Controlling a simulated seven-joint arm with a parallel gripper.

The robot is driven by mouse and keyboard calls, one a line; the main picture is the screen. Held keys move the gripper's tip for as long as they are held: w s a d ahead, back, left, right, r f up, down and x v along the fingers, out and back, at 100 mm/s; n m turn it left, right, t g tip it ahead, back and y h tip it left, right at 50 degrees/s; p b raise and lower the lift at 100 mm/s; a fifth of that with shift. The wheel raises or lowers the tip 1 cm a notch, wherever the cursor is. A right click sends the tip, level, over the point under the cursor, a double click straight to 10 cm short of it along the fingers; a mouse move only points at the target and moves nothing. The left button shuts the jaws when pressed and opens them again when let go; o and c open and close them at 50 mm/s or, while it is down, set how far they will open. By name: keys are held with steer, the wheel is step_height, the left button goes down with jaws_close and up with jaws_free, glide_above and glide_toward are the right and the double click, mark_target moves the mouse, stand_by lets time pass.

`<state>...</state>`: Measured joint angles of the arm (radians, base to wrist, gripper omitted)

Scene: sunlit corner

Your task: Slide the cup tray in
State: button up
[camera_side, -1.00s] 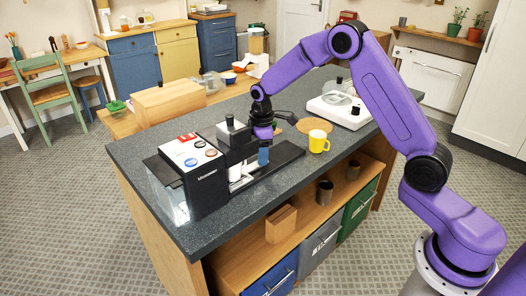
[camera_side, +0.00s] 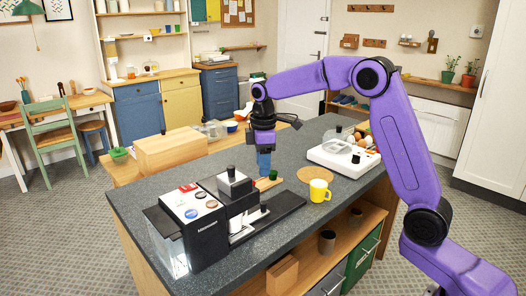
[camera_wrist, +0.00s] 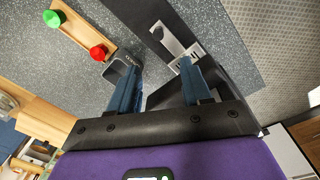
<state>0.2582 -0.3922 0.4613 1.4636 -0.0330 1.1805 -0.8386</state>
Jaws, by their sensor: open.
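The coffee machine (camera_side: 208,225) stands on the grey counter, with a white cup (camera_side: 236,224) under its spout. A flat black tray (camera_side: 282,208) extends right from the machine along the counter. In the wrist view a black strip (camera_wrist: 222,20) with a silver fitting (camera_wrist: 172,40) lies at the upper right; I cannot tell if it is the tray. My gripper (camera_side: 264,172) hangs above the counter behind the tray, pointing down. Its blue fingers (camera_wrist: 160,78) are apart with nothing held between them. The far side of the tray is partly hidden.
A wooden strip with a green knob (camera_wrist: 53,18) and red knob (camera_wrist: 97,53) lies near my gripper. A yellow mug (camera_side: 320,190) and round wooden mat (camera_side: 315,174) stand right of it. The counter's front is clear.

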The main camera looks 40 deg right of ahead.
step_height(320, 180, up, 4)
steer(key=shift+f, duration=0.25)
steer(key=s+a+f, duration=0.1)
steer(key=s+a, duration=0.3)
steer(key=s, duration=0.5)
steer(key=s+a, duration=0.4)
steer(key=s, duration=0.4)
steer(key=s+d+f, duration=0.2)
steer(key=s, duration=0.8)
steer(key=s+d+f+n, duration=0.1)
steer(key=s+d+f, duration=0.1)
steer(key=s, duration=0.9)
steer(key=shift+s+d+f+y, duration=0.15)
steer(key=shift+s+f+y, duration=0.2)
steer(key=shift+f, duration=0.5)
